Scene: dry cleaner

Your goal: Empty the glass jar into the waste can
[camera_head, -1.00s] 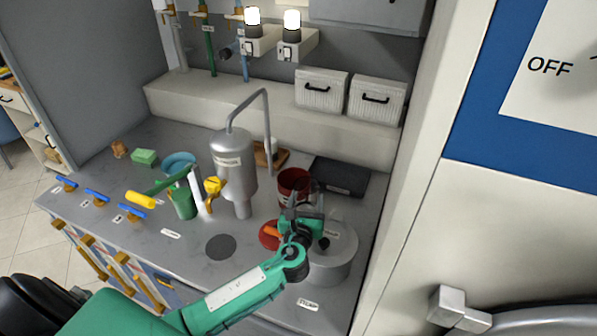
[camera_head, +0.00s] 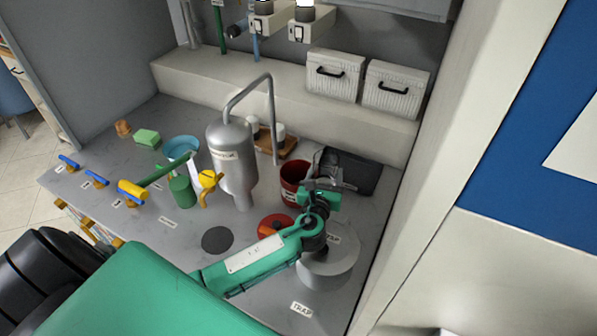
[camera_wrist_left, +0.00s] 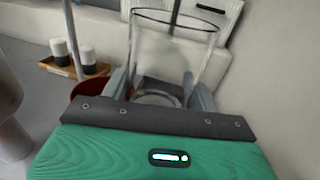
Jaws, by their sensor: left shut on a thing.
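My left gripper (camera_head: 328,183) is shut on the clear glass jar (camera_wrist_left: 172,50), whose wide rim is at the top of the left wrist view. In the head view the jar is faint and partly hidden by the gripper. The red can (camera_head: 292,175), which looks like the waste can, stands open just left of the gripper. Its edge also shows at the left wrist view's left (camera_wrist_left: 88,87). The jar is beside the can; I cannot tell its exact tilt or contents. My right gripper is not in view.
A grey cylinder labelled trap (camera_head: 328,268) stands below my left arm. A red lid (camera_head: 275,226) lies on the counter nearby. A steel tank (camera_head: 232,160) with a bent pipe stands left of the can. A dark flat box (camera_head: 355,173) lies behind the jar; the wall is close on the right.

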